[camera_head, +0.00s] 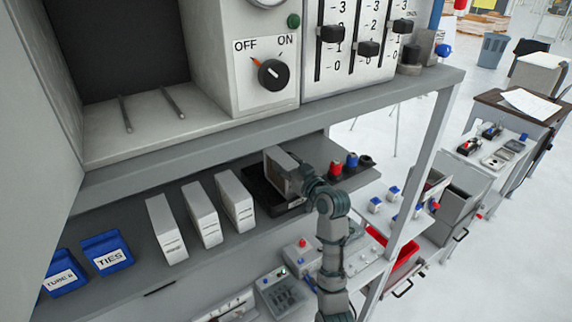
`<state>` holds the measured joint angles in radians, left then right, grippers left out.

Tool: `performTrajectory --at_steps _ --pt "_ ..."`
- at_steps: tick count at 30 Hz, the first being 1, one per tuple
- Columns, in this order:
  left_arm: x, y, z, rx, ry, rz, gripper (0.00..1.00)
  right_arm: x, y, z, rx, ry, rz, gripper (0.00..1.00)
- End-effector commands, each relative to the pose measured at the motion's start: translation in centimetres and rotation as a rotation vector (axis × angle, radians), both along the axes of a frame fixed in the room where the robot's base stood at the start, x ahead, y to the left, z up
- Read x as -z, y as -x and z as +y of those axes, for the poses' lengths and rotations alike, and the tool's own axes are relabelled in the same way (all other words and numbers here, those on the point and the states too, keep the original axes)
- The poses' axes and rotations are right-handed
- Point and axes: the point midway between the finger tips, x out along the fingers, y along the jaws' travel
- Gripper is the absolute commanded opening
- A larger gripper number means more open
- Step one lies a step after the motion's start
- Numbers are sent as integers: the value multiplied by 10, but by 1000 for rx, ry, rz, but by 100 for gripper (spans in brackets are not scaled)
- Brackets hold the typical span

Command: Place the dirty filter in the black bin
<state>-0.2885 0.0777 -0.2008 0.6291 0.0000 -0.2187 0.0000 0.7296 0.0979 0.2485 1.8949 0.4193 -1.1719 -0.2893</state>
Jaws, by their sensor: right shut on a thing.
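The dirty filter (279,161), a grey box with a brownish face, stands upright at the low black bin (258,184) on the middle shelf. My right gripper (308,181) is at the filter's right side and is shut on it. The gripper's fingertips are partly hidden against the filter and the bin. I cannot tell whether the filter's base touches the bin floor. My left gripper is not in view.
Several pale filters (203,213) stand left of the bin. Blue bins (107,251) sit farther left. Red and blue connectors (352,161) stand to the right. The upper shelf (262,131) overhangs from above, and a shelf post (420,180) rises at right.

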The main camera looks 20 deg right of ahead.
Motion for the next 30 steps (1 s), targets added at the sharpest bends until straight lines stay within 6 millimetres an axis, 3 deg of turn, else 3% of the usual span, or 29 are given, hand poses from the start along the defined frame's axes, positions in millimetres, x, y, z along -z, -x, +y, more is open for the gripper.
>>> performTrajectory --at_steps 3,4,6,7,19,30 --pt "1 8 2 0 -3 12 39 1 0 0 0 0 0 8" --pt "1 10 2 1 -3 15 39 2 -1 0 0 0 1 56" --pt "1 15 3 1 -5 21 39 1 -1 0 0 0 1 74" --pt "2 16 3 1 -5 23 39 1 -1 0 0 0 1 77" --pt "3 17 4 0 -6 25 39 0 6 -1 1 1 -2 77" --pt "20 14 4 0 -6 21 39 -2 82 -12 3 4 -3 77"
